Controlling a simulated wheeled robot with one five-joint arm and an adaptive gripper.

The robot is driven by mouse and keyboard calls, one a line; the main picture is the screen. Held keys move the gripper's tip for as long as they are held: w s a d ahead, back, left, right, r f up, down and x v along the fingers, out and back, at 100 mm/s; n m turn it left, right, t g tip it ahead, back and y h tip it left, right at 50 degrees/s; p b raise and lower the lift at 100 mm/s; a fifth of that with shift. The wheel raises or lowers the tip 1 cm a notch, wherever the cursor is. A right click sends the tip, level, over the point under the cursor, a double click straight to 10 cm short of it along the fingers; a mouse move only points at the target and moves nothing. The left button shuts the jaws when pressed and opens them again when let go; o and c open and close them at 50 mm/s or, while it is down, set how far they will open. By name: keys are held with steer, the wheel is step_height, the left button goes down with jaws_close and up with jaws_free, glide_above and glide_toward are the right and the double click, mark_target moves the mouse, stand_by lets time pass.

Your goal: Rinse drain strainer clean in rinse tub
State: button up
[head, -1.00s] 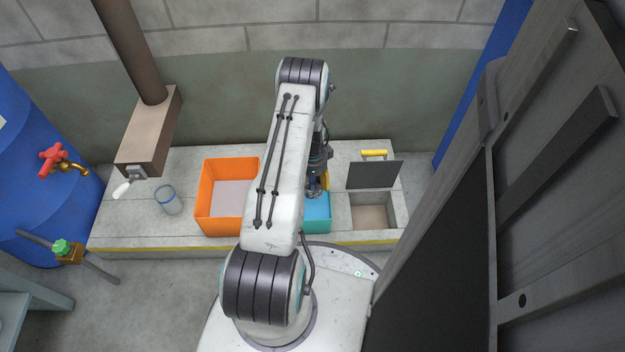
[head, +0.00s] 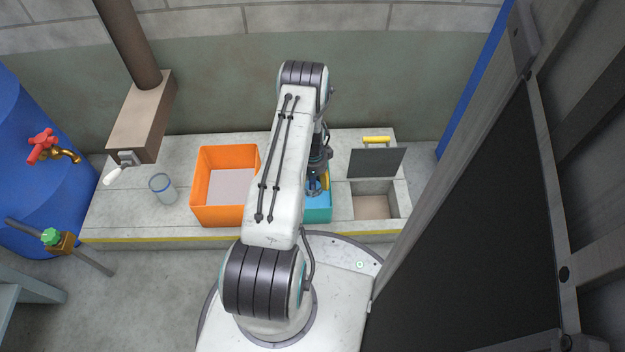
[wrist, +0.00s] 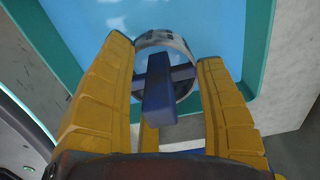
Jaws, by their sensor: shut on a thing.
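The drain strainer (wrist: 160,98) shows in the wrist view as a round grey metal ring with dark patches and a dark blue cross-shaped handle. My gripper (wrist: 165,55) has its yellow fingers on either side of the handle, shut on it. Beyond the strainer lies light blue water in the teal rinse tub (wrist: 258,45). In the head view my gripper (head: 317,188) is at the teal tub (head: 319,214), partly hidden by my arm. Whether the strainer touches the water is unclear.
An orange bin (head: 220,216) stands left of the tub and a glass jar (head: 163,188) farther left. On the right is an open square pit (head: 374,205) with a dark raised lid (head: 377,162). A large grey panel (head: 450,220) rises close on the right.

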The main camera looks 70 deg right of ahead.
steer(key=shift+f+b, duration=1.9)
steer(key=shift+f, duration=0.55)
steer(key=shift+r, duration=0.15)
stand_by(2.6)
steer(key=shift+r+p, duration=4.45)
steer(key=shift+r, duration=2.35)
